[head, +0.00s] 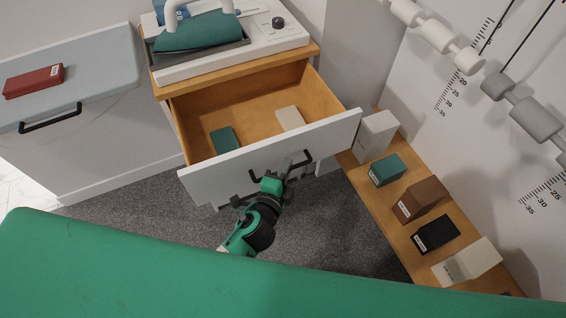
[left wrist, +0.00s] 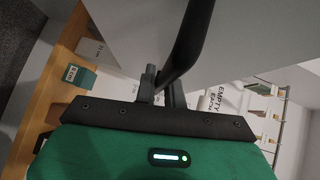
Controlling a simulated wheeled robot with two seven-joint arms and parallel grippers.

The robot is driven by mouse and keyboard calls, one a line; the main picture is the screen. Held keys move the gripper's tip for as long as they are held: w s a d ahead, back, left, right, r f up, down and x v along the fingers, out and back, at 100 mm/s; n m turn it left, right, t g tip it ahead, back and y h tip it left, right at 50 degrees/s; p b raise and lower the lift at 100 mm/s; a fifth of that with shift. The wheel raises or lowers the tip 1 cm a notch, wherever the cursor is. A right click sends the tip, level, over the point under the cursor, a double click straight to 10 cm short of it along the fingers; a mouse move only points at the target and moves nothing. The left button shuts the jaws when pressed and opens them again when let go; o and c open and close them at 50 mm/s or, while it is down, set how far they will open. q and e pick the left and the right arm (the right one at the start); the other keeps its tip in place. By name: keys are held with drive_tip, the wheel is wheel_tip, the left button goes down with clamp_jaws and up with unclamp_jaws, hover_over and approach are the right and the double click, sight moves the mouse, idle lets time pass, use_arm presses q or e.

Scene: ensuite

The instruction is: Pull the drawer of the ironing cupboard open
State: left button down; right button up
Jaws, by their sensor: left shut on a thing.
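The ironing cupboard's drawer stands open, its white front (head: 270,158) pulled well out from the cupboard. Inside its wooden tray lie a green box (head: 225,139) and a cream box (head: 289,118). A black bar handle (head: 296,163) is fixed on the drawer front. My left gripper (head: 284,178) is at the handle. In the left wrist view the gripper's fingers (left wrist: 160,88) are shut on the black handle (left wrist: 188,45). The drawer front's white face also shows in the left wrist view (left wrist: 250,35). My right gripper is in neither view.
An iron (head: 200,25) rests on a white unit atop the cupboard. A low wooden shelf (head: 408,262) at right carries several boxes. A grey-topped cabinet (head: 100,75) with a red box (head: 35,81) stands left. Dark carpet (head: 330,220) below the drawer is clear.

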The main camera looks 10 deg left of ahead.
use_arm(q)
drive_tip(key=c, duration=1.5)
unclamp_jaws()
drive_tip(key=shift+s, duration=0.1)
